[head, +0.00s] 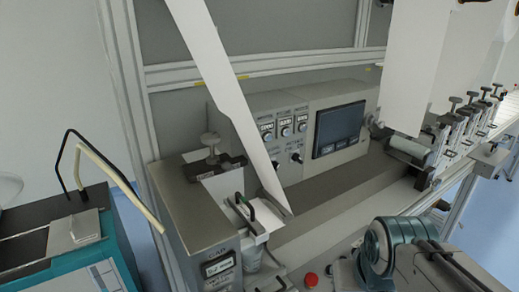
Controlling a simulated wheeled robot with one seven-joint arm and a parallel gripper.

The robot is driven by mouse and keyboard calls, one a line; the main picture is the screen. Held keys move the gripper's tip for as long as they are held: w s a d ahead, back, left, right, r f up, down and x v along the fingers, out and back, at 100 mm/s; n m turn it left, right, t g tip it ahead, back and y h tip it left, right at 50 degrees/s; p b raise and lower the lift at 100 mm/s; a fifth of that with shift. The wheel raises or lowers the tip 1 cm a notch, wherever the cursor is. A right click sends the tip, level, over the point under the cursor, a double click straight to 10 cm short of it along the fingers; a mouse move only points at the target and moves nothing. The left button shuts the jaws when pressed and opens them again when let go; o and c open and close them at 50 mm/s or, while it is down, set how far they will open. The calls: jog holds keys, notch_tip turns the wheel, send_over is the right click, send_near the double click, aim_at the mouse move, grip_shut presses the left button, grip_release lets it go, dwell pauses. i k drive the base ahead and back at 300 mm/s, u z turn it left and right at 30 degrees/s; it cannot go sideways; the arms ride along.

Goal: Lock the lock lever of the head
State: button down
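The head (212,205) is a grey box-like unit left of centre, with a small display on its front and a knob-topped clamp on its top. A small black curved handle (245,205) stands at its right side, beside the white web (240,115). It looks like the lock lever, but whether it is locked cannot be told at this size. My arm's rounded joint and grey links show at the lower right, to the right of the head and apart from it. My gripper's fingers are not in view.
A control panel with a dark screen (340,129) stands behind the head. A teal machine (62,250) with raised black and cream rods is at left. A red button (311,279) is at the bottom. Several clamps (450,130) line the right side. The grey deck (345,190) is clear.

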aim_at(226, 167)
jog(key=u, duration=0.05)
jog(key=k, duration=0.6)
jog(key=u, duration=0.8)
jog(key=i, duration=0.5)
jog(key=z, duration=0.05)
